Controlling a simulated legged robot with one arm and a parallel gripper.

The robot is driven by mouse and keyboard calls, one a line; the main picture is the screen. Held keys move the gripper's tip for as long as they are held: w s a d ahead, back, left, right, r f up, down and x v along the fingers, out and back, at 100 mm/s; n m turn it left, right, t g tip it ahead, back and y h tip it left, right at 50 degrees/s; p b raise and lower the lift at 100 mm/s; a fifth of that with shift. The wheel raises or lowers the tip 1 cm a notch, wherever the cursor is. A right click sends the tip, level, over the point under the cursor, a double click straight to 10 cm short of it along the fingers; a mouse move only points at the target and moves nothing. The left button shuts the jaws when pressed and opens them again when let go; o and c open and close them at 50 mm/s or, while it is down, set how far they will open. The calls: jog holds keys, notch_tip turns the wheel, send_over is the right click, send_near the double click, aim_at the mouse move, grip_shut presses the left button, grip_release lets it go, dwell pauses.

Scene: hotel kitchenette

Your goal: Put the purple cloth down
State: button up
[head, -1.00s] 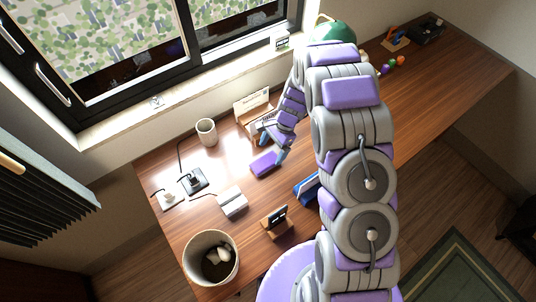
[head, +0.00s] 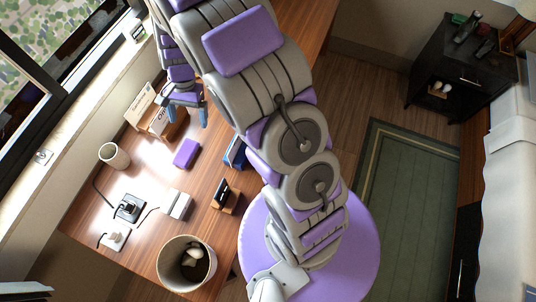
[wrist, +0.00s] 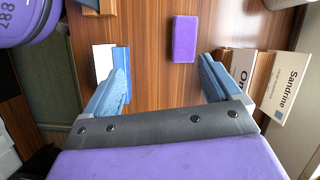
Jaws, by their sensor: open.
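The purple cloth (head: 187,152) lies as a small folded block on the wooden desk (head: 140,172). In the wrist view the purple cloth (wrist: 185,39) lies flat on the wood, beyond and between the fingertips, with nothing touching it. My gripper (head: 187,112) is open and empty above the desk, up and back from the cloth in the head view. In the wrist view its two blue fingers (wrist: 165,70) are spread wide.
Sign cards (wrist: 282,88) stand near the right finger, and a blue and white item (wrist: 110,62) is near the left one. A white cup (head: 114,155), a phone stand (head: 224,196), a white box (head: 176,203) and a bin (head: 187,263) surround the cloth.

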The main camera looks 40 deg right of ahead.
jog(key=s+d+r+n+h, duration=0.1)
jog(key=s+d+r+n, duration=0.3)
jog(key=s+r, duration=0.75)
jog(key=s+d+r+n+h, duration=0.1)
jog(key=s+d+r+n, duration=0.1)
jog(key=s, duration=0.7)
jog(key=s+d+r+n+h, duration=0.1)
jog(key=s+r+n, duration=0.1)
jog(key=s, duration=0.7)
jog(key=shift+s+d+r+n+t, duration=0.3)
jog(key=shift+s+d+r+n, duration=0.1)
jog(key=shift+r, duration=0.05)
jog(key=shift+w, duration=0.1)
